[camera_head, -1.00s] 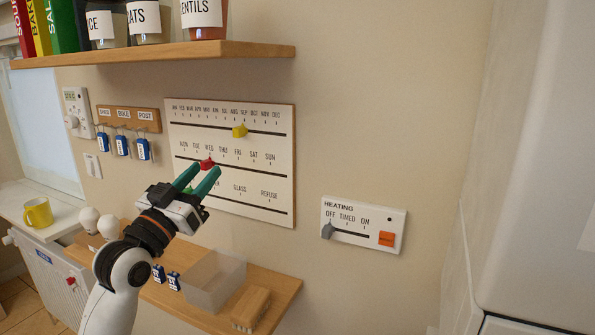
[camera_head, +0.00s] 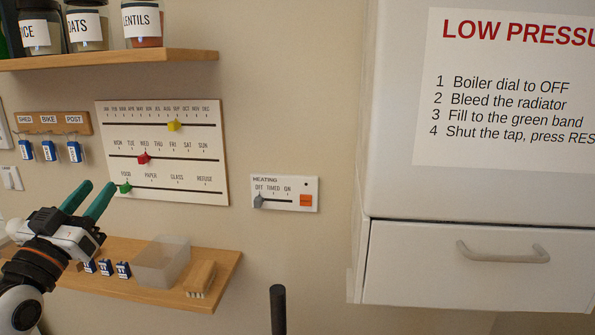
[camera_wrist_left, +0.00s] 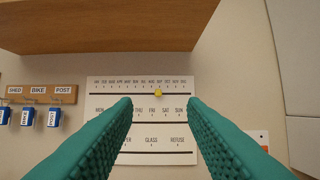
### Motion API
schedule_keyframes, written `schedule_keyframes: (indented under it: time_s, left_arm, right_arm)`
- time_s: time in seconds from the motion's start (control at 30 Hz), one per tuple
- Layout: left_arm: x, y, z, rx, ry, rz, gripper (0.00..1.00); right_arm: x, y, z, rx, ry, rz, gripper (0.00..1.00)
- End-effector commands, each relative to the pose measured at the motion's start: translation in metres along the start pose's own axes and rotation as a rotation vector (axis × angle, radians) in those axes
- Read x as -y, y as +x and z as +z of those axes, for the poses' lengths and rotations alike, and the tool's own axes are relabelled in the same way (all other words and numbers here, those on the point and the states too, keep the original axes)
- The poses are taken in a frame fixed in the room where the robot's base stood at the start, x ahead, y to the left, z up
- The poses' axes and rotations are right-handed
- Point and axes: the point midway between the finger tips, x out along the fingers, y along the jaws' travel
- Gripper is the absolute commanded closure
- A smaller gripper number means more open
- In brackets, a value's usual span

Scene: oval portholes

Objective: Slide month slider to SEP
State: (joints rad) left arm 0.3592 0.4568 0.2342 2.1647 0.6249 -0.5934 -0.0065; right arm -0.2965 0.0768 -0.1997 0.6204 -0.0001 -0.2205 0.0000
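The month slider is a yellow knob (camera_head: 174,125) on the top slot of the white planner board (camera_head: 210,165). It sits below the SEP label, as near as I can tell. The knob also shows in the left wrist view (camera_wrist_left: 158,92), under the right part of the month row. My left gripper (camera_head: 95,192) has green fingers spread apart with nothing between them. It is in front of the board's lower left, away from the yellow knob. In the left wrist view its fingers (camera_wrist_left: 162,105) frame the board. My right gripper is not in view.
A red knob (camera_head: 143,159) is near WED and a green knob (camera_head: 124,188) at FOOD. A shelf (camera_head: 130,58) with jars hangs above, and a lower shelf (camera_head: 225,262) holds a clear bin (camera_head: 163,262) and a brush (camera_head: 200,278). A heating panel (camera_head: 285,193) is to the right.

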Motion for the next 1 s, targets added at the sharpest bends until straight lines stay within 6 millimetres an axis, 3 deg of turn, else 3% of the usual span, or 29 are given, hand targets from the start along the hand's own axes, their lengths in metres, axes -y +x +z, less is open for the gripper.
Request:
schedule_keyframes:
  time_s: [0.37, 0.63, 0.77, 0.9, 1.0]
  left_arm:
    - [0.022, -0.02, -0.068, -0.195, 0.011, -0.008, 0.62]
    - [0.05, -0.064, -0.149, -0.454, 0.024, -0.016, 0.62]
    - [0.073, -0.11, -0.204, -0.657, 0.031, -0.023, 0.62]
    - [0.104, -0.19, -0.264, -0.945, 0.039, -0.028, 0.62]
    - [0.122, -0.245, -0.288, -1.125, 0.044, -0.027, 0.62]
  right_arm:
    - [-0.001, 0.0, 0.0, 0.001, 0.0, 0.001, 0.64]
    - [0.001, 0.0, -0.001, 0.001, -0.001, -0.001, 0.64]
    - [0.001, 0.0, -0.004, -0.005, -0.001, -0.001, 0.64]
    - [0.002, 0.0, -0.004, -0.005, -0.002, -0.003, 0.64]
    - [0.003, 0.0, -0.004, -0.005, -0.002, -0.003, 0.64]
